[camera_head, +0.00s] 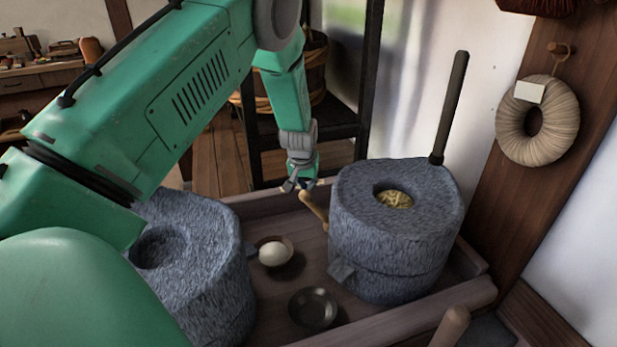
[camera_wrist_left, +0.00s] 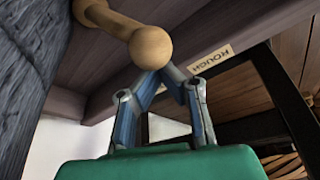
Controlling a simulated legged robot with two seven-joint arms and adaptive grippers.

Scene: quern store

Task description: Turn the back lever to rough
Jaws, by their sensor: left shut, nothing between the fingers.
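The back lever (camera_head: 313,209) is a wooden stick with a rounded end, at the back of the trough beside the right quern (camera_head: 390,245). In the left wrist view its round knob (camera_wrist_left: 150,46) is large, and the shaft runs to the upper left. A label reading ROUGH (camera_wrist_left: 210,63) is on the wooden edge to the right of the knob. My left gripper (camera_head: 299,184) is shut and empty, just by the lever's end. Its fingertips (camera_wrist_left: 165,78) meet right at the knob in the wrist view; whether they touch it I cannot tell. My right gripper is not in view.
The left quern (camera_head: 190,260) is partly hidden by my left arm. A bowl with a pale round thing (camera_head: 276,253) and a dark bowl (camera_head: 313,308) sit between the querns. An upright dark handle (camera_head: 450,105) rises from the right quern. Another wooden knob (camera_head: 453,322) is at the front.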

